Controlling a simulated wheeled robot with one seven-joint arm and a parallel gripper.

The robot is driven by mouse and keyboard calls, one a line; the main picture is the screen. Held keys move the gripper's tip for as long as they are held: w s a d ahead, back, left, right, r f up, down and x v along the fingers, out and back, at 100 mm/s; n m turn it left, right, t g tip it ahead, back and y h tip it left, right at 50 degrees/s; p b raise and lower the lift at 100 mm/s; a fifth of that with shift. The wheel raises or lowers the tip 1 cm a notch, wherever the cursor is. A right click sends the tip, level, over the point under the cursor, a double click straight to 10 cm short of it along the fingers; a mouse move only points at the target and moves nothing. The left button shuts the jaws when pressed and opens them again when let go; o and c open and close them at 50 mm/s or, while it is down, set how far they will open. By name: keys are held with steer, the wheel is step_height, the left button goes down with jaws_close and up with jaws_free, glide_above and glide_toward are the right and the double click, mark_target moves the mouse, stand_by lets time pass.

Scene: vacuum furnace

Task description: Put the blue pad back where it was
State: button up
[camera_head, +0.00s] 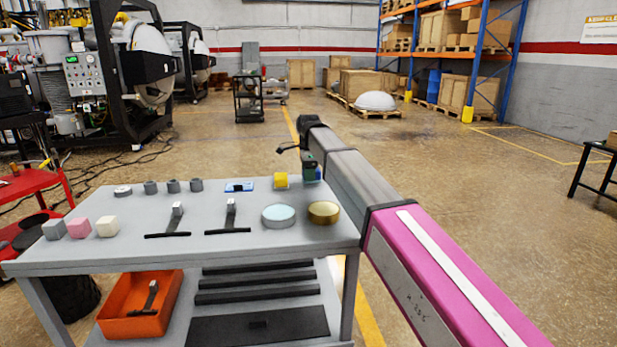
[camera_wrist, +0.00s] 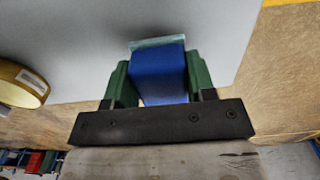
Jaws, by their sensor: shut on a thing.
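The blue pad (camera_wrist: 160,80) is a blue block with a pale teal edge at its far end. My gripper (camera_wrist: 158,62) is shut on it, with one green finger on each side. Only a small bit of the blue pad shows there. I cannot tell whether the pad touches the tabletop.
A gold disc (camera_head: 324,212) and a pale blue-topped disc (camera_head: 279,216) stand at the table's right front. Grey, pink and cream blocks (camera_head: 107,227) stand at the left. Two black-based handles (camera_head: 229,217) lie between. A blue item (camera_head: 240,185) lies at the back.

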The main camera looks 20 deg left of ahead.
steer(key=shift+f, duration=0.6)
steer(key=shift+f, duration=0.1)
steer(key=o, duration=1)
